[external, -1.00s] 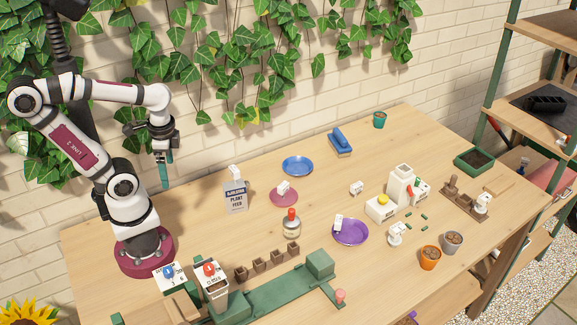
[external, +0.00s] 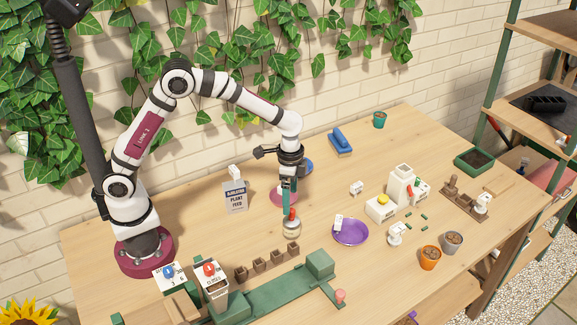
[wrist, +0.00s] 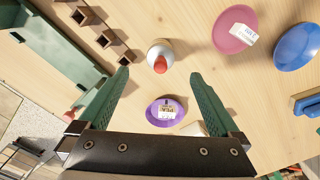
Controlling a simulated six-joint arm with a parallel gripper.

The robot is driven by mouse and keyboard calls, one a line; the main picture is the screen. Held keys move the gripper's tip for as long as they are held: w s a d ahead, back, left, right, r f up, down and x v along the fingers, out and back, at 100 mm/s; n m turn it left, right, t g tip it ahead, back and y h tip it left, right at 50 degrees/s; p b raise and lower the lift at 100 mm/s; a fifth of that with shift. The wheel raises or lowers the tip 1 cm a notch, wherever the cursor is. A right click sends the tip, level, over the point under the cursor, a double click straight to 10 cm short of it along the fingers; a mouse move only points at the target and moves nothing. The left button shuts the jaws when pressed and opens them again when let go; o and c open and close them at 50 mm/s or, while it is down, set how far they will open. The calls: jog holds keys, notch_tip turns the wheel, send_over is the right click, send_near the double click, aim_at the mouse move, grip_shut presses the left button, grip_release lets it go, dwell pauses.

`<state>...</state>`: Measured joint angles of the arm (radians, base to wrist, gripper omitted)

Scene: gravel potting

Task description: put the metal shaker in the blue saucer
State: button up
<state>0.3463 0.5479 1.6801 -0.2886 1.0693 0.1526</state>
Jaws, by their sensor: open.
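The metal shaker (external: 292,230), a short silvery pot with a red top, stands upright on the table. In the wrist view the shaker (wrist: 158,48) shows just beyond my fingertips, in line with the gap between them. My gripper (external: 288,206) points down over the shaker with its green fingers apart and empty; its fingers also show in the wrist view (wrist: 159,75). The blue saucer (external: 309,166) is mostly hidden behind my gripper in the external view. In the wrist view the blue saucer (wrist: 298,46) is at the right and looks empty.
A pink saucer (wrist: 228,40) with a white tag lies between shaker and blue saucer. A purple saucer (external: 350,236) lies right of the shaker. A plant feed box (external: 235,197) stands left. Small wooden pots (external: 266,261) and a green fixture (external: 270,294) lie in front.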

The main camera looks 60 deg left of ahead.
aim_at(292, 209)
notch_tip(292, 209, down, 9)
jog(key=shift+w+d+f, duration=0.1)
jog(key=shift+w+f, duration=0.05)
jog(key=shift+f, duration=0.05)
jog(key=shift+r, duration=0.1)
grip_shut()
jog(key=shift+w+r, duration=0.1)
jog(key=shift+r, duration=2.05)
jog(key=s+d+r, duration=0.7)
jog(key=s, duration=0.2)
jog(key=w+a+r+n, duration=0.1)
jog(key=a+r+n, duration=0.3)
jog(key=a+r, duration=0.3)
jog(key=w+a+r+n, duration=0.2)
jog(key=a+r+n, duration=0.3)
jog(key=a, duration=0.9)
jog(key=shift+a+r, duration=0.3)
jog(key=shift+r, duration=0.65)
